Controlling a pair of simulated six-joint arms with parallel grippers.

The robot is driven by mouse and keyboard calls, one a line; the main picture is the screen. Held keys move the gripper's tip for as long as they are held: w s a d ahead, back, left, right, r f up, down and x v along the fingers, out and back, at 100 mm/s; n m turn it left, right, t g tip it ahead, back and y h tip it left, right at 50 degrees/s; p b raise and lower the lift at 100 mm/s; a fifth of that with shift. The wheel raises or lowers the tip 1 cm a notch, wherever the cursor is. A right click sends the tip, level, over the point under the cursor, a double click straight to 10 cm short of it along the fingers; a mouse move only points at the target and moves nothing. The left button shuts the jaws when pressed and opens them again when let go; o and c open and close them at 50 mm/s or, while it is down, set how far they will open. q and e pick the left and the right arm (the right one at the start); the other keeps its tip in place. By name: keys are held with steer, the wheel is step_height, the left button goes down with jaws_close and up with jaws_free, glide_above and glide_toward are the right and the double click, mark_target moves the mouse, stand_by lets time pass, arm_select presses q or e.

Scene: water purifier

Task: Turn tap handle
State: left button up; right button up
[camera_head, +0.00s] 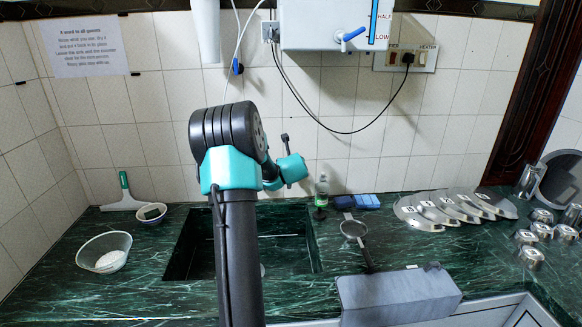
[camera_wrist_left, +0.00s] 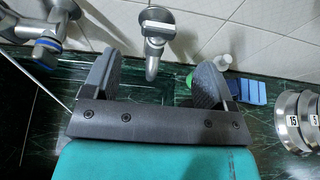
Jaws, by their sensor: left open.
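In the left wrist view, a chrome tap (camera_wrist_left: 157,25) with a downward spout stands at the tiled wall. It shows between the two dark fingers of my left gripper (camera_wrist_left: 152,78), which are apart with nothing clamped. In the head view, a small part of this tap (camera_head: 285,139) shows just above my left gripper (camera_head: 296,168); my arm hides much of that area. A second metal fitting with a blue part (camera_wrist_left: 46,50) is at the left of the wrist view. The white water purifier (camera_head: 320,18) hangs on the wall, with a blue tap handle (camera_head: 352,35). My right gripper is not visible.
A dark sink (camera_head: 290,255) lies below my left arm. A bottle (camera_head: 321,192), blue sponges (camera_head: 367,201), a strainer (camera_head: 353,230) and steel plates (camera_head: 420,215) are to the right. A bowl (camera_head: 104,252) is left. A black cord (camera_head: 330,130) hangs above.

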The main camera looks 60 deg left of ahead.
arm_select(q)
steer(key=v, duration=0.8)
steer(key=shift+w, duration=0.1)
